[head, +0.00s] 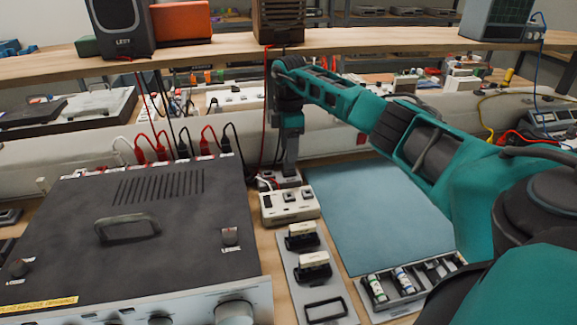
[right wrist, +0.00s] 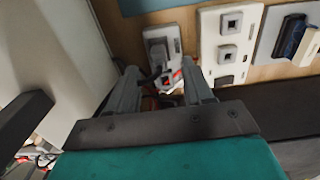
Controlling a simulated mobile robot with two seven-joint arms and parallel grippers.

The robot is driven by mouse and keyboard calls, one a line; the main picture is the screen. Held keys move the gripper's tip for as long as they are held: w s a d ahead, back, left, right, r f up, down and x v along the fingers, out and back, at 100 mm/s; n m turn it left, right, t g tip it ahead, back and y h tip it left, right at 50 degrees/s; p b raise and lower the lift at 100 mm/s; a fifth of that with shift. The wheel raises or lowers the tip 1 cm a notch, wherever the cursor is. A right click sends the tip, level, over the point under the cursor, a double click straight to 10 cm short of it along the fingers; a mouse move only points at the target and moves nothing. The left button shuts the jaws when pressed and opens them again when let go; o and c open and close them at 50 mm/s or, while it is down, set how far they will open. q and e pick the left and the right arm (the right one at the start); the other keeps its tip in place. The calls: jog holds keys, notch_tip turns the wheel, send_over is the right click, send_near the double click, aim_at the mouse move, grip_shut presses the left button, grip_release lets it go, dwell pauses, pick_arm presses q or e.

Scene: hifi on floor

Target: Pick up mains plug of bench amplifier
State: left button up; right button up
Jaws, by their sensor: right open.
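The bench amplifier (head: 175,225) is a large black box with a top handle and a pale front panel, at left in the head view. My right gripper (head: 289,168) points down over a small grey socket block (head: 286,180) behind a white socket strip (head: 290,206). In the right wrist view my right gripper (right wrist: 160,68) is open, its fingers either side of the near end of the grey block (right wrist: 159,41). A dark plug-like piece with a cord (right wrist: 155,66) and a red-lit part show between the fingers. I cannot tell for sure which plug this is. My left gripper is out of view.
The white strip (right wrist: 228,45) lies beside the block. A grey panel with black-and-cream parts (head: 309,262), a blue mat (head: 375,210) and a tray of small bottles (head: 405,284) are nearby. A wooden shelf (head: 370,40) spans above; red and black leads stand behind the amplifier.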

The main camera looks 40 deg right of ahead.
aim_at(289, 166)
notch_tip(289, 166, down, 5)
jog(key=shift+w+r, duration=0.1)
jog(key=shift+r, duration=0.1)
jog(key=shift+c, duration=0.2)
grip_shut()
